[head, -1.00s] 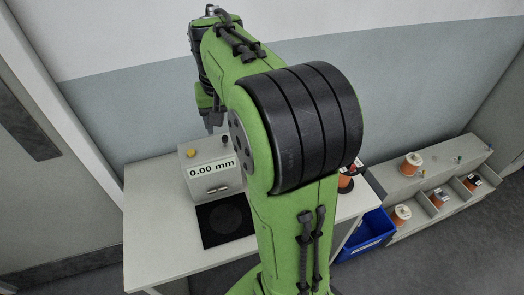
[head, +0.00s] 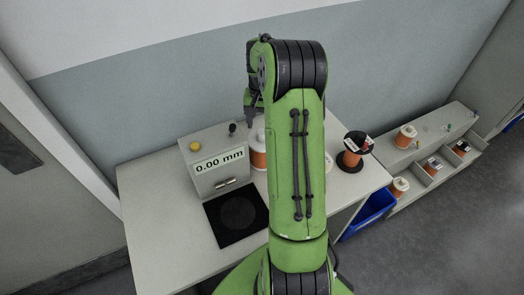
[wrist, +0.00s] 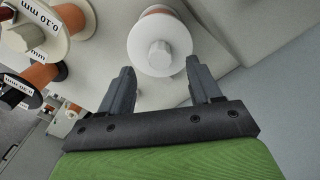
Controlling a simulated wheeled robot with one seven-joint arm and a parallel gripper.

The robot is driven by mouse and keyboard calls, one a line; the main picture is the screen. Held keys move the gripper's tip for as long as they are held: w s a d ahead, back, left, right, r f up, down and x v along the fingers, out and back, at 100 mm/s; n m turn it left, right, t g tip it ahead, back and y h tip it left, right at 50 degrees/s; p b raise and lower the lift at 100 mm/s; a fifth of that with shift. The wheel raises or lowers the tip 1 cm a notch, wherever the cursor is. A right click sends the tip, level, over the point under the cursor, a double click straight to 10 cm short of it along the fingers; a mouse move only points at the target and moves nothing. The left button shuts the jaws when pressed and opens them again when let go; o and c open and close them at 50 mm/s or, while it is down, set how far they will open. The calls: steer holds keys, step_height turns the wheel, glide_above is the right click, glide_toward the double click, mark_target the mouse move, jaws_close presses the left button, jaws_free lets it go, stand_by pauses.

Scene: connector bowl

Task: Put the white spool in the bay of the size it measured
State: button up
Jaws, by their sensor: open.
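A white spool with orange wire (head: 258,152) stands on the table just right of the gauge, partly hidden behind my arm. In the wrist view its white flange and hub (wrist: 160,50) face the camera. My gripper (wrist: 160,68) is open and empty, its two fingers pointing toward the spool, one to each side in the picture. I cannot tell how far above it they are. The gauge (head: 215,160) reads 0.00 mm, and its black plate (head: 237,215) is bare. The shelf with bays (head: 425,175) stands at the right and holds several spools.
A black-flanged spool (head: 353,150) stands on the table (head: 160,235) right of my arm. A blue bin (head: 368,214) sits between table and shelf. Several labelled spools show at left in the wrist view, one with a white flange (wrist: 30,38) marked 0.10 mm.

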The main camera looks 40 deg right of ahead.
mark_target(262, 132)
step_height(262, 132, down, 4)
steer(key=shift+r, duration=0.1)
jaws_close()
steer(key=shift+r, duration=0.1)
stand_by(1.3)
